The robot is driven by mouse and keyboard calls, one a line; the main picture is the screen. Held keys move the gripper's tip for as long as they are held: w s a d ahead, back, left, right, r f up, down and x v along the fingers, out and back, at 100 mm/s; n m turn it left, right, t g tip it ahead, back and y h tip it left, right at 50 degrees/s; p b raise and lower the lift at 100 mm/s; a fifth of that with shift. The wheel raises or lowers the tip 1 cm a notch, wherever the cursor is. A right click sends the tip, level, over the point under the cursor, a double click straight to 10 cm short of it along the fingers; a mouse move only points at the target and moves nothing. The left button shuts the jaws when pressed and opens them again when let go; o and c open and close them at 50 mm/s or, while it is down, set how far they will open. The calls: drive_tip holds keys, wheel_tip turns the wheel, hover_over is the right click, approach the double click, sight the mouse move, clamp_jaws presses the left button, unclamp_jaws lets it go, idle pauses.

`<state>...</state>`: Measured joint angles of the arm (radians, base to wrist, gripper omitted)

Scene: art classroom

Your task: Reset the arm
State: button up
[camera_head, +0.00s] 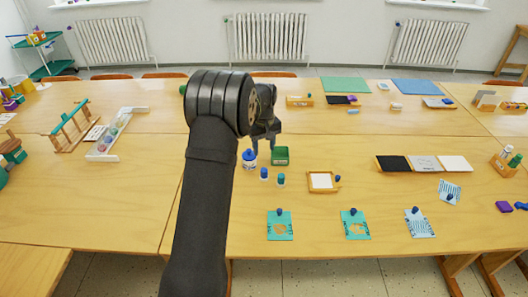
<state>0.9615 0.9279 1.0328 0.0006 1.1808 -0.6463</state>
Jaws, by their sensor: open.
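My gripper (264,147) hangs over the middle of the wooden table (330,215), pointing down. It is open, and I see nothing held in it. My dark arm rises from the bottom of the view and hides part of the table and part of the gripper. Below and beside the gripper in the picture are a small blue-and-white jar (249,160) and a green box (280,156). I cannot tell how high the fingertips are above them.
Two small bottles (264,174) and a white pad in a wooden frame (321,181) stand near the gripper. Several teal cards (280,230) lie along the front. A white tray (112,140) and wooden rack (68,130) are at left.

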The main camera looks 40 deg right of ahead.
sight(264, 170)
wheel_tip(264, 170, down, 12)
drive_tip(key=shift+f, duration=0.1)
wheel_tip(264, 170, up, 3)
drive_tip(key=shift+r, duration=0.55)
idle(0.4)
